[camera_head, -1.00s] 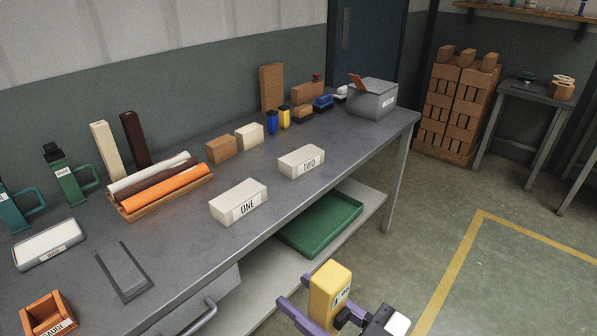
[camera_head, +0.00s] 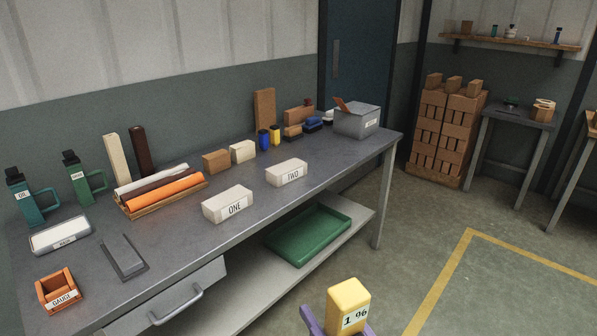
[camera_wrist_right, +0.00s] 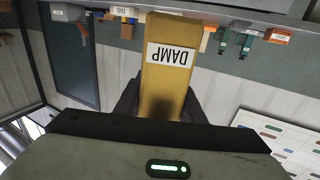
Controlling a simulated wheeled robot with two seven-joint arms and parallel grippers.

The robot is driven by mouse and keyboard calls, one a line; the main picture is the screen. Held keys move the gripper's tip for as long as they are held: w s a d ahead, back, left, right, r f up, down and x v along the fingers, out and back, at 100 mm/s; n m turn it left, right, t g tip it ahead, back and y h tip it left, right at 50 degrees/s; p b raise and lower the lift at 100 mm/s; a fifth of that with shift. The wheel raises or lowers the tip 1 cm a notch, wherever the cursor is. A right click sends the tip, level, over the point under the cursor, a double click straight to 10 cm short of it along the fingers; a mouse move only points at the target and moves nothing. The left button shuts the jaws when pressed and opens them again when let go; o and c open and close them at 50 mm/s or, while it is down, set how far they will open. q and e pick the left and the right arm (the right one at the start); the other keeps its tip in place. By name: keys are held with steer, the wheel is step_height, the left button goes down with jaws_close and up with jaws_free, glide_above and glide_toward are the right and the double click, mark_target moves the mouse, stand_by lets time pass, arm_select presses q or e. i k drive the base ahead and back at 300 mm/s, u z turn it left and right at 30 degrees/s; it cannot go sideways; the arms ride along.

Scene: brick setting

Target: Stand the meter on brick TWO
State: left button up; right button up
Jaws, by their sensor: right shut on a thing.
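In the right wrist view the meter (camera_wrist_right: 166,85) shows a "DAMP" label between the fingers. Brick TWO (camera_head: 287,172), pale with a label on its front, lies on the bench near its front edge, its top bare. The meter is apart from it, nearer the camera. My left gripper is out of view.
Brick ONE (camera_head: 228,205) lies left of brick TWO on the bench (camera_head: 180,240). A tan brick (camera_head: 216,161) and a cream brick (camera_head: 243,151) stand behind. A grey box (camera_head: 357,122) is at the far end. A green tray (camera_head: 308,236) sits on the lower shelf.

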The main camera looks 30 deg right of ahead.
mark_target(286, 166)
steer(key=z, duration=1.55)
steer(key=i, duration=1.3)
steer(key=u, duration=2.05)
steer(key=i, duration=0.5)
steer(key=u, duration=0.05)
